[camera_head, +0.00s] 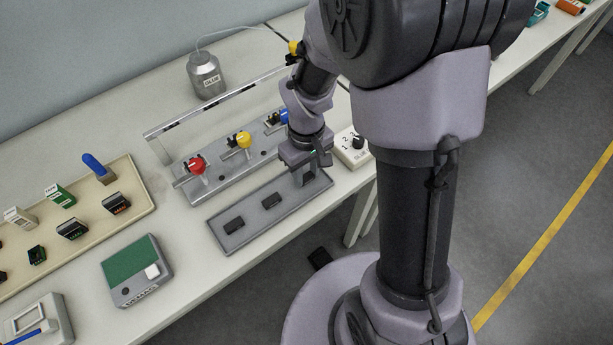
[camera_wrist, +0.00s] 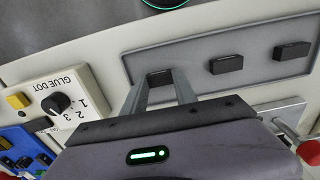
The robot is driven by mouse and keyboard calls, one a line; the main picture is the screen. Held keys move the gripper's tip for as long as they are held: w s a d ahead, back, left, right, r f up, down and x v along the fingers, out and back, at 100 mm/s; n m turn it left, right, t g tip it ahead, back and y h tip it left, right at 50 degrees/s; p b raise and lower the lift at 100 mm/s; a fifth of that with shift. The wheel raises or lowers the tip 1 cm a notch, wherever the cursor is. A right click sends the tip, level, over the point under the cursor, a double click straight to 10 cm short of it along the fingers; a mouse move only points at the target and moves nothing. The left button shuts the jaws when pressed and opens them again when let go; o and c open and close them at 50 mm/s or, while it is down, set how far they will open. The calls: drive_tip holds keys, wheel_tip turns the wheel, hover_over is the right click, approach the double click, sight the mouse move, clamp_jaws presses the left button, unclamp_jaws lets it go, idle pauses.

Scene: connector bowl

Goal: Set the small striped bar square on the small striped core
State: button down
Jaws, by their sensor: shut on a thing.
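My gripper (camera_head: 309,177) points down over the right end of a flat grey plate (camera_head: 246,232). In the wrist view, the two fingers of my gripper (camera_wrist: 160,88) are shut around a small dark piece (camera_wrist: 160,77) at that end of the plate. In the head view the fingers mostly hide it. I cannot tell its stripes, whether it is the bar or the core, or whether it touches the plate. Two dark blocks sit along the rest of the plate, one in the middle (camera_head: 271,200) and one at the left (camera_head: 233,225). No stripes show on them.
Behind the plate stands a grey fixture with red (camera_head: 197,166), yellow (camera_head: 243,140) and blue knobs. A glue-dot dial box (camera_head: 353,149) is close to the right of my gripper. A cream tray (camera_head: 140,178) with several connector parts and a green-topped box (camera_head: 135,270) lie left.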

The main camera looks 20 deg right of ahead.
sight(306, 176)
wheel_tip(306, 176, up, 5)
drive_tip(key=p, duration=0.4)
drive_tip(key=shift+r, duration=0.1)
idle(0.3)
